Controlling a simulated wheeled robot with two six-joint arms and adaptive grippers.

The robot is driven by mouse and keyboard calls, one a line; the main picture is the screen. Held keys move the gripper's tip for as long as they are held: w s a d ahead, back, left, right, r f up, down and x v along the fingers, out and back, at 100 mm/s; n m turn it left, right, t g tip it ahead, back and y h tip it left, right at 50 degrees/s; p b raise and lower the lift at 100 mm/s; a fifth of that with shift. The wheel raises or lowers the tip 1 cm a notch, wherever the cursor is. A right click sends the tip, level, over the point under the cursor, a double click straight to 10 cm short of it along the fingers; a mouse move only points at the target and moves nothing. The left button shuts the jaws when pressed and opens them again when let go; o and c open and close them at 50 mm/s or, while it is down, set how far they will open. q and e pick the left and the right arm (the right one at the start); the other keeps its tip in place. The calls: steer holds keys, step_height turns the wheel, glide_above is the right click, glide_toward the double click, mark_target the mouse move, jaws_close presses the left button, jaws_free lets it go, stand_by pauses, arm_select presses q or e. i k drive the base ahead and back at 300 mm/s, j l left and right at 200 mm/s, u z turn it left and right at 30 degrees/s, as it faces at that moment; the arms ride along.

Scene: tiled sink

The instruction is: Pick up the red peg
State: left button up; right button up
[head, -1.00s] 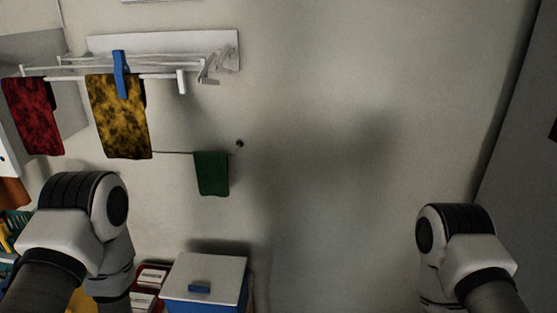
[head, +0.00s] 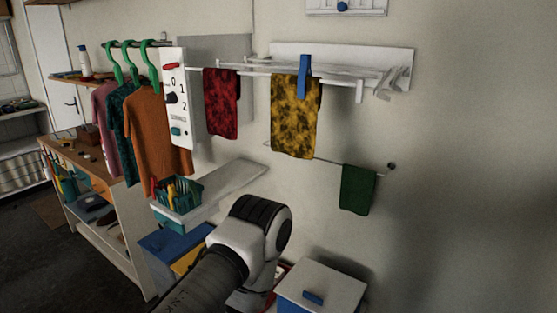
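I cannot make out a red peg for certain in the head view. A teal basket (head: 178,208) on a white wall shelf holds several thin coloured items, among them a reddish one (head: 155,187), too small to identify. A blue peg (head: 304,78) clips a yellow-and-black cloth (head: 294,122) to the white drying rack (head: 342,66). Part of my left arm shows at the bottom centre, in front of the shelf's lower right, but its gripper is out of view. My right arm and gripper are out of view.
A red cloth (head: 221,104) and a green cloth (head: 357,190) hang at the wall. Shirts hang on green hangers (head: 118,62) beside a white numbered panel (head: 178,98). A lidded white box (head: 320,288) and a blue bin (head: 172,245) stand below. The right wall is bare.

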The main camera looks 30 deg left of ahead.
mark_target(154, 185)
steer(key=u, duration=1.75)
